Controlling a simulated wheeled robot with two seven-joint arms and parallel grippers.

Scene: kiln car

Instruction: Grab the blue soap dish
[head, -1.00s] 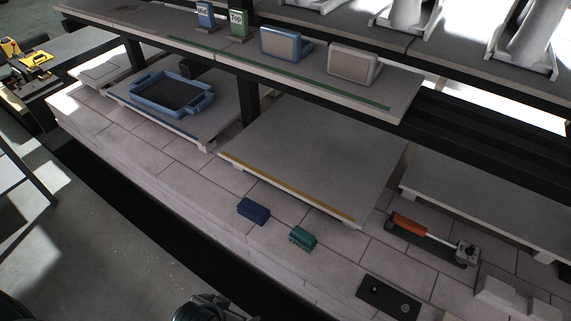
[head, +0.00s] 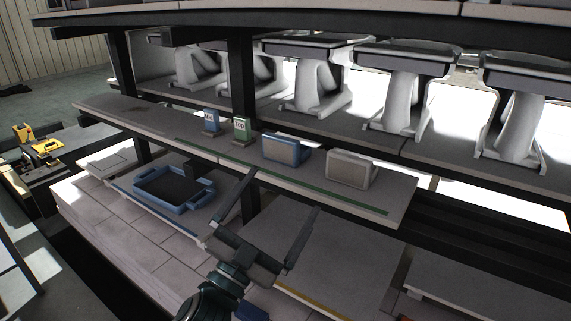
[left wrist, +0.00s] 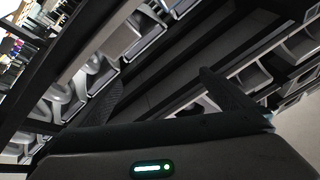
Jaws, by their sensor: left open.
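My left gripper (head: 283,192) is open and empty, fingers pointing up, in front of the shelf and below the dish in the picture. It does not touch the dish. Its spread fingers also show in the left wrist view (left wrist: 162,90), where I cannot make out the dish. My right gripper is not in view.
The middle shelf (head: 400,205) has a green front strip. A dark post (head: 242,85) rises behind the blocks. White castings (head: 405,95) fill the shelf above. A blue tray (head: 172,187) sits lower left.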

